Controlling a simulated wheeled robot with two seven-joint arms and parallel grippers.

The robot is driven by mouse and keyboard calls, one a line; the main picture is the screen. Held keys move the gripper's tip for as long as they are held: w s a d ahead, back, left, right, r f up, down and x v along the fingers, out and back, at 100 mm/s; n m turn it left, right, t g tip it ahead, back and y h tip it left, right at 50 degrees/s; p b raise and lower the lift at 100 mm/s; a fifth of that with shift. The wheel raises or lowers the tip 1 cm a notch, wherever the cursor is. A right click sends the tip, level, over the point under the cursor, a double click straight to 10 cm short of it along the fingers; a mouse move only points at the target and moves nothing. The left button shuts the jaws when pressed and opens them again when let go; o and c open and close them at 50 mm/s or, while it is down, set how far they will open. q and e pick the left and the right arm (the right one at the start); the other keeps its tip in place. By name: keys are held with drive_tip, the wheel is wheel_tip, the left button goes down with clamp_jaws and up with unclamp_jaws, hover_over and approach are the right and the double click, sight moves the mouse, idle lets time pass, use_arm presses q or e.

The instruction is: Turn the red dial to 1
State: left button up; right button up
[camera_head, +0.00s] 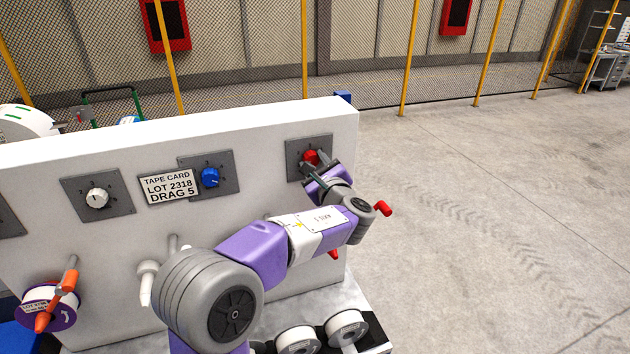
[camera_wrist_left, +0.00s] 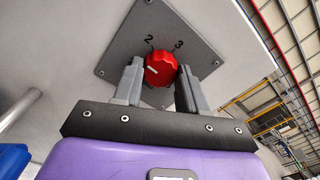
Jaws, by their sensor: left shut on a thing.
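The red dial (camera_head: 311,156) sits on a dark grey square plate (camera_head: 297,146) near the right end of the white panel. It also shows in the left wrist view (camera_wrist_left: 160,68), with the numbers 2 and 3 above it. Its white pointer mark is on the dial's left side, to the left of and below the 2. Other numbers are hidden or unclear. My left gripper (camera_head: 318,169) is shut on the dial, one finger on each side in the left wrist view (camera_wrist_left: 158,78). My right gripper is not in view.
The white panel (camera_head: 100,150) also carries a white dial (camera_head: 97,198), a blue dial (camera_head: 210,177) and a tape card (camera_head: 169,187) reading "LOT 2318 DRAG 5". Spools (camera_head: 346,328) stand below. Open floor (camera_head: 480,220) lies to the right.

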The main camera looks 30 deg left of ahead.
use_arm(q)
drive_tip(key=n+b, duration=0.2)
drive_tip(key=b, duration=0.1)
drive_tip(key=n+b, duration=0.2)
drive_tip(key=shift+f, duration=0.25)
drive_tip(key=shift+r+n+b, duration=0.2)
drive_tip(key=shift+n+b, duration=1)
drive_tip(key=shift+b, duration=0.25)
drive_tip(key=o, duration=1.1)
drive_tip(key=shift+c, duration=0.2)
drive_tip(key=shift+d, duration=0.1)
drive_tip(key=v, duration=0.7)
drive_tip(key=shift+s+d+b, duration=0.15)
drive_tip(key=shift+b, duration=0.2)
